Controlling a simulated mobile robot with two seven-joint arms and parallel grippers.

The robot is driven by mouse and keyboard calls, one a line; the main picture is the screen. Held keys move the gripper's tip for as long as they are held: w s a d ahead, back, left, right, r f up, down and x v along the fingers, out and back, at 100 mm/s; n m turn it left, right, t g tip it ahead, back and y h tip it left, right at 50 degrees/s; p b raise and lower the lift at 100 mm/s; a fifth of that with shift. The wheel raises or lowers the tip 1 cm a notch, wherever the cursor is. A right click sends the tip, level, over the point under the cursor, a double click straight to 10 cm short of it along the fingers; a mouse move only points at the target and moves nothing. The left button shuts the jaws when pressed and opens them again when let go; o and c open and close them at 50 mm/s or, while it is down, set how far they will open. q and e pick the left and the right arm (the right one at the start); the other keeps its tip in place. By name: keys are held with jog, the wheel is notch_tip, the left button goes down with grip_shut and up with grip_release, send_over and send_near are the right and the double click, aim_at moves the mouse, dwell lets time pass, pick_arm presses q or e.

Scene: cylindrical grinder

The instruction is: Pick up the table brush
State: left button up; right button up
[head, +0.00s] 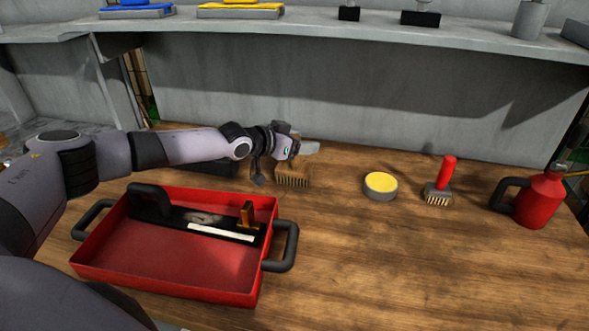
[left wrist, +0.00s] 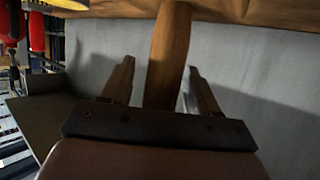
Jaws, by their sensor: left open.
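The table brush (head: 293,181) stands on the wooden bench near the back wall, with its pale bristles facing down. My left gripper (head: 297,150) is at it and covers most of its upper part in the head view. In the left wrist view the brown wooden handle (left wrist: 172,45) runs between the two spread fingers of my left gripper (left wrist: 161,66). Gaps show on both sides of the handle, so the gripper is open around it. My right gripper is in neither view.
A red tray (head: 140,262) with black handles and a few tools lies in front of my left arm. To the right are a yellow-topped tin (head: 381,186), a red-handled brush (head: 445,180) and a red can (head: 541,198). A grey shelf (head: 330,45) overhangs the back. The front right is clear.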

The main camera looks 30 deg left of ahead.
pick_arm(q)
grip_shut()
jog(key=shift+r, duration=0.1)
